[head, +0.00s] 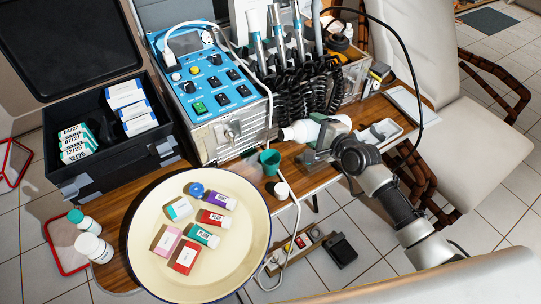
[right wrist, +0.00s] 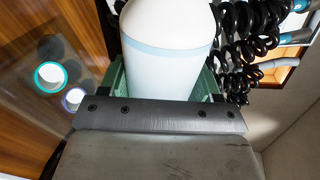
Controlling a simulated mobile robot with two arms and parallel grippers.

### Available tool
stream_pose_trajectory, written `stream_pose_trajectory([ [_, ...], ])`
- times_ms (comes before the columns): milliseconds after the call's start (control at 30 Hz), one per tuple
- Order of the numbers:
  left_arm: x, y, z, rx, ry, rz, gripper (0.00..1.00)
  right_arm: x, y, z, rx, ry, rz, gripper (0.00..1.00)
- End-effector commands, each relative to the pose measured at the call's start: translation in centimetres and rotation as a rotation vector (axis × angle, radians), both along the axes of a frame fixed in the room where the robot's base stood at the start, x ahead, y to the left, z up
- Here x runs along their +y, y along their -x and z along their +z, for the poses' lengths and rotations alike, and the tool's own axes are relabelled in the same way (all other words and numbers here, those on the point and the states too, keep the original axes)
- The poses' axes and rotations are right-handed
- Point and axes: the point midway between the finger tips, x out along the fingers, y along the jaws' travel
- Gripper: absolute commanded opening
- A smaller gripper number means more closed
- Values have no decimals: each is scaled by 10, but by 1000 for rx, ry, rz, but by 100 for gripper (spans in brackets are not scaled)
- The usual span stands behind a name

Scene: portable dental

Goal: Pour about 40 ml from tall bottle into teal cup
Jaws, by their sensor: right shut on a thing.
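The tall bottle (head: 302,131) is white and lies nearly on its side in the air, its narrower end pointing left. My right gripper (head: 322,140) is shut on it; the right wrist view shows the white bottle body (right wrist: 168,65) with a pale blue band between the green finger pads. The teal cup (head: 269,161) stands upright on the wooden table, below and left of the bottle's end. The cup also shows in the right wrist view (right wrist: 50,77), apart from the bottle. No liquid stream is visible, and the cup's contents cannot be made out. My left gripper is out of view.
A small white cup (head: 281,190) stands close to the teal cup. A blue dental unit (head: 208,85) with coiled hoses is behind. A cream round tray (head: 150,255) with small boxes is front left. A white hose hangs over the table edge.

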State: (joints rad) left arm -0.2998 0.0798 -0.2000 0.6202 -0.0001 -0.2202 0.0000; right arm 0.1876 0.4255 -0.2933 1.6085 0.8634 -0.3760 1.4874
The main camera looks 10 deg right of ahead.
Motion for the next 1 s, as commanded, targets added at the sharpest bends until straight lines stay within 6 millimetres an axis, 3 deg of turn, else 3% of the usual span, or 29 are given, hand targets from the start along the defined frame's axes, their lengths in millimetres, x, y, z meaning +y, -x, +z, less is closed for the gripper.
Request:
stream_pose_trajectory([
  [467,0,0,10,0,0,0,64,2,1,11,24,-69,0,33],
  [900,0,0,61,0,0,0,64,23,7,62,160,-446,0,33],
  [1000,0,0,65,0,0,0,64,30,10,66,214,-590,0,33],
])
